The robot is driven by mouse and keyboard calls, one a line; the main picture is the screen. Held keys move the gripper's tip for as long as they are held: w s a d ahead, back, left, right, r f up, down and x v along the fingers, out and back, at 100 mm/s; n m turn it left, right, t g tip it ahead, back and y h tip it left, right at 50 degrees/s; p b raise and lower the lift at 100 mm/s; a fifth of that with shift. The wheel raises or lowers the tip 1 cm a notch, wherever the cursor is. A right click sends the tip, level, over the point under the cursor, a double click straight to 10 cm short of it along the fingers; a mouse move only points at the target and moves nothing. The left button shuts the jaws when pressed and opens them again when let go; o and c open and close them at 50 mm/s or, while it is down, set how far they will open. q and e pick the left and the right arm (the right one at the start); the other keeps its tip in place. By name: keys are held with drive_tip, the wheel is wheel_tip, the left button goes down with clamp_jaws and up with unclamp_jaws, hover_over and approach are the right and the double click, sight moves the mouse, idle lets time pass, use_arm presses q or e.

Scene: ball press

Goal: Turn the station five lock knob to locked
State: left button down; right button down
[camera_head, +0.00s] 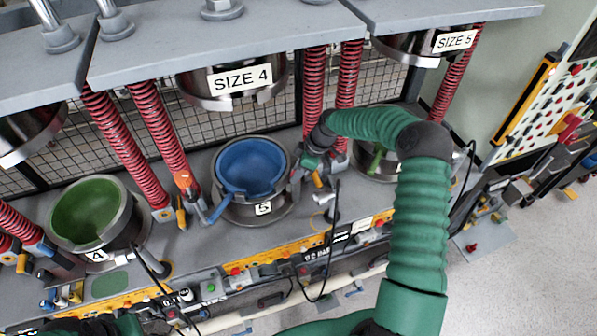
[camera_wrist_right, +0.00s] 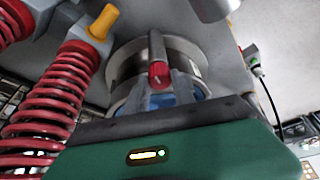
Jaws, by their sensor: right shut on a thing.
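The station marked 5 holds a blue bowl (camera_head: 250,167) in a grey metal ring, under a press head labelled SIZE 4 (camera_head: 240,78). My right gripper (camera_head: 304,170) is at the right side of this station, beside the red springs. In the right wrist view, its grey fingers (camera_wrist_right: 171,88) are shut on a grey knob with a red part (camera_wrist_right: 158,73). A metal ring and some blue show behind it. The knob is mostly hidden by my gripper in the head view, and I cannot read its lock setting. My left gripper is not clearly in view.
A station with a green bowl (camera_head: 88,211) stands at the left. Red springs (camera_head: 316,90) rise close beside my right gripper. A yellow rail (camera_head: 290,247) with buttons and black cables runs along the bench front. A tool board (camera_head: 555,95) is at the right.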

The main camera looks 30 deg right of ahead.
drive_tip(key=shift+w+a, duration=0.1)
drive_tip(key=shift+w, duration=0.05)
drive_tip(key=shift+s+f, duration=0.1)
drive_tip(key=shift+s, duration=0.1)
idle(1.0)
drive_tip(key=c, duration=1.3)
unclamp_jaws()
drive_tip(key=shift+o, duration=1.2)
drive_tip(key=shift+w+d, duration=0.1)
drive_tip(key=shift+d, duration=0.15)
drive_tip(key=b+v, duration=0.5)
drive_tip(key=v, duration=1.1)
drive_tip(key=shift+d+r, duration=0.25)
